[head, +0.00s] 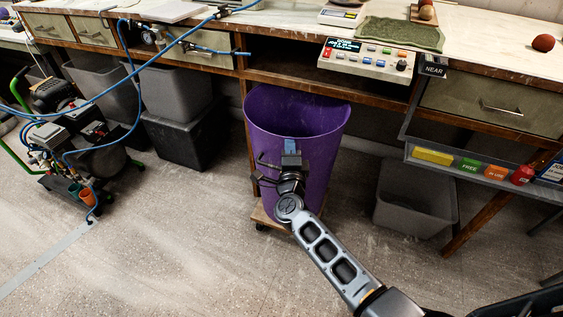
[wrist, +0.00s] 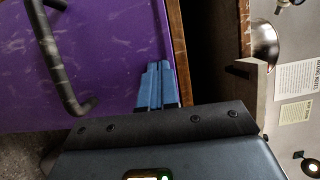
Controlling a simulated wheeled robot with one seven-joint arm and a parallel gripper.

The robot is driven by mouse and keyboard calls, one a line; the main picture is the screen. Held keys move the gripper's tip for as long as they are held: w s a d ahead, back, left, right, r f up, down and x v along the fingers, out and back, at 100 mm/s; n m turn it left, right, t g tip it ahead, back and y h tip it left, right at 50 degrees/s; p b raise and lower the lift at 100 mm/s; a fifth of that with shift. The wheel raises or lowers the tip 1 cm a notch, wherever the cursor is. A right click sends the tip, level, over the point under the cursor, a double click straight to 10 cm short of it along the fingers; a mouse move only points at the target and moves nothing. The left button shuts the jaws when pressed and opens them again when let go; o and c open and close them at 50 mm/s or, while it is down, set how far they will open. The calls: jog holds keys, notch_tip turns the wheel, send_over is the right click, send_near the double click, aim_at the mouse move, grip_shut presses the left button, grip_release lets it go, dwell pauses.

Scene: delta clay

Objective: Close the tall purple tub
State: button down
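The tall purple tub (head: 322,128) stands upright in front of and partly under the workbench, on a low wooden base with casters. Its top is open and its inside shows. Its scuffed purple side fills the upper left of the wrist view (wrist: 95,95), with a dark bar handle (wrist: 53,62) on it. My gripper (head: 290,147) is at the tub's front, below the rim. In the wrist view, its blue fingers (wrist: 155,85) are together, beside the handle and not around it. I see nothing between them. I cannot tell whether the fingertips touch the tub.
The workbench (head: 225,18) runs across the back. A control box (head: 367,60) sits near its edge above the tub. Grey bins (head: 172,93) stand left and another (head: 415,200) right. A wheeled machine with hoses (head: 75,135) stands far left. The front floor is clear.

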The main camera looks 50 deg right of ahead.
jog(key=w+d+b, duration=0.4)
jog(key=d, duration=0.7)
jog(key=w+d+b, duration=0.4)
jog(key=d, duration=0.7)
jog(key=shift+d+r, duration=0.15)
